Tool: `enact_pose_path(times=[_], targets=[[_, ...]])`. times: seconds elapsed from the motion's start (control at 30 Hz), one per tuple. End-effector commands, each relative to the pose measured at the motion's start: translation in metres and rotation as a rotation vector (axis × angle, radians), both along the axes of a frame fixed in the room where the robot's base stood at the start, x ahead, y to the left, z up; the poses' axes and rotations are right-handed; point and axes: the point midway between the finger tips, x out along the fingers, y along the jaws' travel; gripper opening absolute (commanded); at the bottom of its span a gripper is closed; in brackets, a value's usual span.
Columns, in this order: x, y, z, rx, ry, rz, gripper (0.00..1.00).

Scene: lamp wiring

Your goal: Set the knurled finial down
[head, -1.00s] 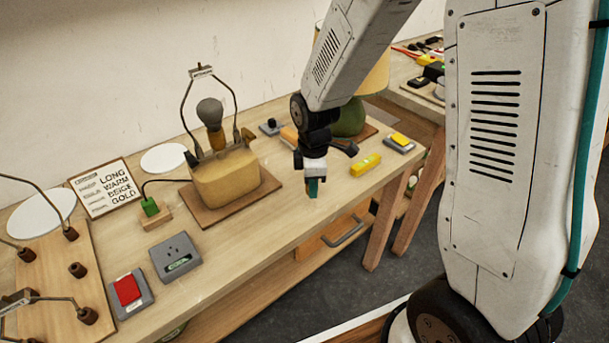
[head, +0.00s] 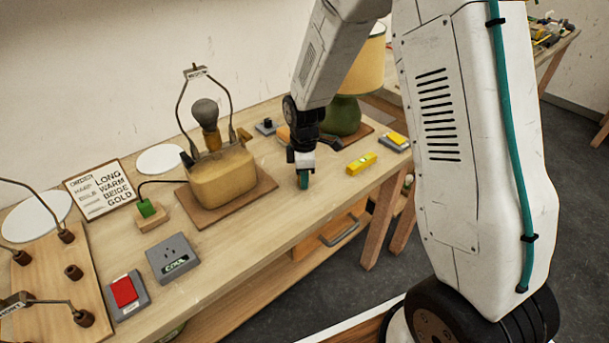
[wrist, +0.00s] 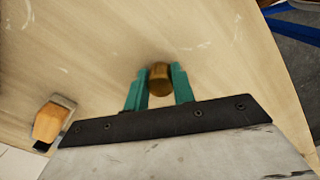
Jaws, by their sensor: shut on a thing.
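The knurled finial (wrist: 160,79) is a small brass-brown cylinder in the wrist view. My gripper (wrist: 160,88) has its two green fingers shut on it, one on each side. In the head view my gripper (head: 303,181) points down at the bench, right of the lamp base, and the fingers hide the finial there. The finial is over bare bench top (wrist: 90,40) and close to it; I cannot tell whether it touches.
The beige lamp (head: 222,175) with a bulb and wire harp stands to the left on a brown board. A yellow block (head: 361,163) lies to the right. A green lamp (head: 345,115) stands behind. An orange-handled tool (wrist: 48,122) lies at left in the wrist view. Bare wood surrounds the finial.

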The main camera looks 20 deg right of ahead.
Motion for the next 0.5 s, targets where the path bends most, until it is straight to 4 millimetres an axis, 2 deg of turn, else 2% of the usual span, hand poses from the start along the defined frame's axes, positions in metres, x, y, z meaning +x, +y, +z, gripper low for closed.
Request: enact_pose_path(times=[0.1,0.13,0.2,0.5], targets=[[-0.0002,0.0001,-0.0034,0.000,0.001,0.000,0.00],[-0.0001,0.0001,-0.0032,0.000,0.000,0.000,0.30],[-0.0001,0.0000,-0.0030,0.000,0.000,0.000,0.47],[0.0000,0.0000,-0.0013,0.000,0.000,0.000,0.47]])
